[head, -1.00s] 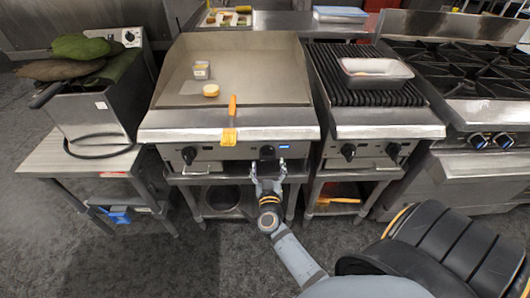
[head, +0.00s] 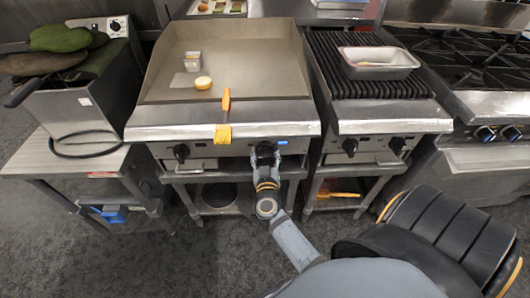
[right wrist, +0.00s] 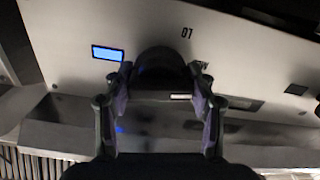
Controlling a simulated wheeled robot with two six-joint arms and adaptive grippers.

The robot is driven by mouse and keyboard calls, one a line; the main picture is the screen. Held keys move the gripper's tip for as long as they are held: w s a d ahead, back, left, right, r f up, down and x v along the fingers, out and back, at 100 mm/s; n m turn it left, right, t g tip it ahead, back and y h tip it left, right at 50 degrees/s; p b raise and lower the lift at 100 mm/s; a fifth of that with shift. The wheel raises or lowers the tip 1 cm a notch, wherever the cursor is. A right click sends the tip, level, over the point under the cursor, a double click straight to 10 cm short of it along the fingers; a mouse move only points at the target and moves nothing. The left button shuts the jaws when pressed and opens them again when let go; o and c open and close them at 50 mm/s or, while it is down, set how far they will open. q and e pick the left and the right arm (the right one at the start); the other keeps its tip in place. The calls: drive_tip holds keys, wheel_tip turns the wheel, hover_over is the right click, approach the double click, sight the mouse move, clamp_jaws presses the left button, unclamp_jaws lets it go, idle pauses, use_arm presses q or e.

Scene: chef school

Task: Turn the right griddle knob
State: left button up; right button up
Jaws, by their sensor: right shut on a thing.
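The griddle (head: 255,75) has two black knobs on its front panel. Its right knob (head: 264,147) is partly covered by my right gripper (head: 265,157), which is shut on it. In the right wrist view the dark knob (right wrist: 160,65) sits between the two fingertips, beside a lit blue display (right wrist: 107,53). The left griddle knob (head: 181,152) stands free. My left gripper is not in view.
A brush with an orange handle (head: 226,104) hangs over the griddle's front edge. A small container (head: 192,61) and a round yellow item (head: 203,83) are on the plate. A grill (head: 335,55) with a metal pan (head: 378,70) stands to the right.

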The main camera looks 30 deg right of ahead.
drive_tip(key=shift+r+m+p, duration=0.15)
drive_tip(key=shift+m+p, duration=0.85)
drive_tip(key=shift+m, duration=0.2)
drive_tip(key=shift+m+p, duration=0.5)
drive_tip(key=shift+m, duration=0.4)
drive_tip(key=m+p, duration=0.1)
drive_tip(key=m, duration=0.1)
drive_tip(key=shift+m, duration=0.3)
drive_tip(key=m, duration=0.2)
drive_tip(key=shift+m+p, duration=0.3)
drive_tip(key=shift+m, duration=0.1)
drive_tip(key=m, duration=1)
drive_tip(key=shift+b, duration=0.35)
drive_tip(key=shift+m, duration=0.3)
